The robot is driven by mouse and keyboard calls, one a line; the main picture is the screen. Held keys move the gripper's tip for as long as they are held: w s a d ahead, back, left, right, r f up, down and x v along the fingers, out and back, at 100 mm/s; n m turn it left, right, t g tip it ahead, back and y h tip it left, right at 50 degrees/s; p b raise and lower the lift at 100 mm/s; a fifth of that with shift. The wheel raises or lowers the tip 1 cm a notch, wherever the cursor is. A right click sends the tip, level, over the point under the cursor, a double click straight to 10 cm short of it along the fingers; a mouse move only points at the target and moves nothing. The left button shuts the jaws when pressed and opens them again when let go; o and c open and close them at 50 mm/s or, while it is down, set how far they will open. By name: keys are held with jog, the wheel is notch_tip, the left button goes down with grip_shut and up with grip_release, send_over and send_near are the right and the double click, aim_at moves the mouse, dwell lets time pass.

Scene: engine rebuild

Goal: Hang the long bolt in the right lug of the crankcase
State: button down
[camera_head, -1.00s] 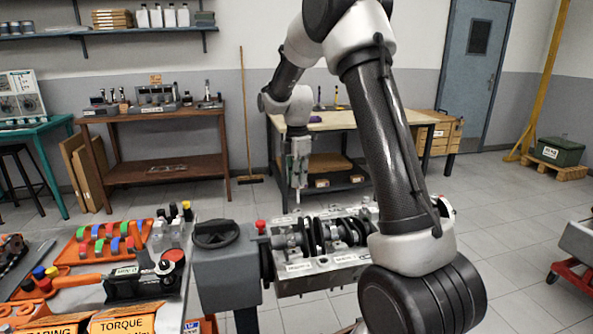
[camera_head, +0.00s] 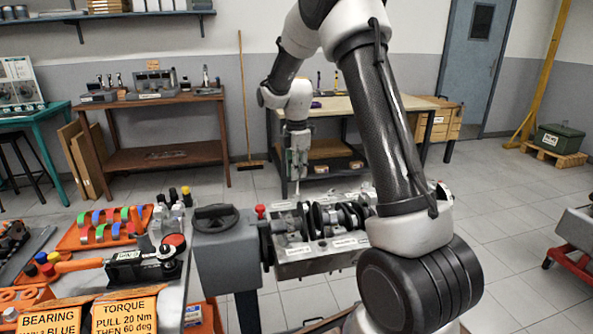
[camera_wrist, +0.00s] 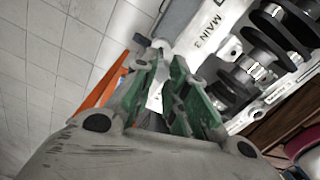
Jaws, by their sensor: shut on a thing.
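The crankcase (camera_head: 308,267) is a grey metal block on a stand, with a crankshaft (camera_head: 318,217) across its top. Its right end is hidden behind my arm, so I cannot make out the right lug. My gripper (camera_head: 298,172) is above the back edge of the crankcase, pointing down. It is shut on the long bolt (camera_head: 297,187), a thin pale shank that hangs below the fingers. In the wrist view my gripper's green-sided fingers (camera_wrist: 163,88) hide most of the bolt. There the crankcase (camera_wrist: 208,38), labelled MAIN 3, lies to the upper right.
A grey stand head with a black handwheel (camera_head: 215,213) adjoins the crankcase's left end. A bench (camera_head: 180,310) at the left holds an orange tray (camera_head: 72,240), a torque tool (camera_head: 135,268) and signs. A workbench (camera_head: 350,106) stands behind.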

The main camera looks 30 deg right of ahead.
aim_at(296, 194)
jog(key=shift+f, duration=3.55)
dwell(1.1)
jog(key=c, duration=1.7)
grip_release()
jog(key=shift+r, duration=0.5)
jog(key=shift+r, duration=1.05)
jog(key=o, duration=0.6)
